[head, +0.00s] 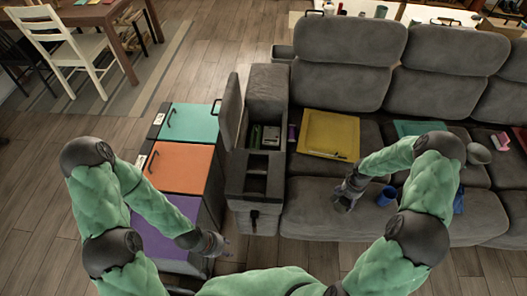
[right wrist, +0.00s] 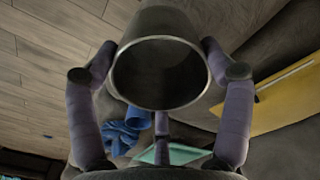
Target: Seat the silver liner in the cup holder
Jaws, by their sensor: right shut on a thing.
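The silver liner (right wrist: 160,22) is a round, hollow metal cup, its open mouth facing the right wrist camera. My right gripper (right wrist: 160,75) is shut on it, with purple-grey fingers on both sides. In the head view my right gripper (head: 347,193) is above the front of the sofa seat, right of the console; the liner is hard to make out there. The cup holder appears to be in the dark front part of the grey sofa console (head: 253,212); its openings are not clear. My left gripper (head: 215,243) is low, left of the console; its finger opening is unclear.
The console's lid (head: 231,110) stands raised beside a bin holding small items. A yellow tray (head: 328,133), a blue cup (head: 387,195) and a blue cloth (head: 458,201) lie on the sofa. A cabinet with an orange panel (head: 180,166) stands left of the console.

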